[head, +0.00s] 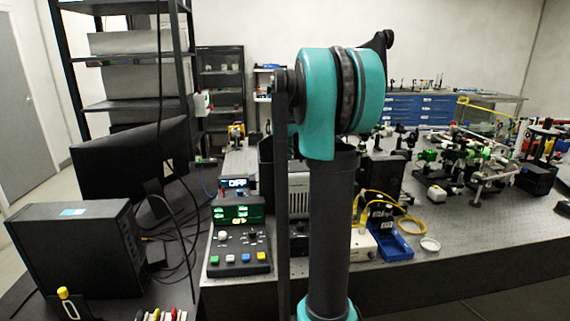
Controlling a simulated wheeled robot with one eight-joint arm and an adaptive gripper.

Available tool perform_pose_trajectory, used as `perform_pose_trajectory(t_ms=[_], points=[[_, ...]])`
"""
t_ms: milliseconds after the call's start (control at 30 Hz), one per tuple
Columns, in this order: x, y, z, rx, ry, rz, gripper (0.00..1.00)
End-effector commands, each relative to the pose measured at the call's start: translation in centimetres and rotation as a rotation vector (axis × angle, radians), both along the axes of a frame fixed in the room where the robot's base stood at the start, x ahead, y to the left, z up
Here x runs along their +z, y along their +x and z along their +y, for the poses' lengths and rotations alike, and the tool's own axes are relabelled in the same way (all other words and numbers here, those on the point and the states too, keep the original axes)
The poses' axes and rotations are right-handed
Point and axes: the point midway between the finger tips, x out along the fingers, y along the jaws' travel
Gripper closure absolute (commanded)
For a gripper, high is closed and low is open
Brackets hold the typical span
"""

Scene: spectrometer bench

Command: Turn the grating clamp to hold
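I cannot pick out the grating clamp for certain in the head view. My teal and dark grey arm stands upright across the middle and hides part of the bench behind it. My gripper is not in view. A black control box (240,256) with a green-lit screen, knobs and coloured buttons stands left of my arm. Behind it a small display (237,183) reads "OFF".
A monitor (130,170) and a black computer case (75,250) stand at the left, with loose cables. Dense optics (470,155) cover the right of the perforated bench (480,238). A blue device (388,240) with yellow cable sits right of my arm. The bench's front right is clear.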

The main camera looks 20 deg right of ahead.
Motion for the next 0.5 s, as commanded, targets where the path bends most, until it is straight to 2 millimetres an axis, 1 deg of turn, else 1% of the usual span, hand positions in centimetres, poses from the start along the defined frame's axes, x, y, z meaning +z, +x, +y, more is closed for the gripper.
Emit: perform_pose_trajectory(t_ms=[300,333,500], points=[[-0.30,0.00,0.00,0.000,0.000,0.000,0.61],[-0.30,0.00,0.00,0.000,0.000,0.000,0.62],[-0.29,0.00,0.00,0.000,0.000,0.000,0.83]])
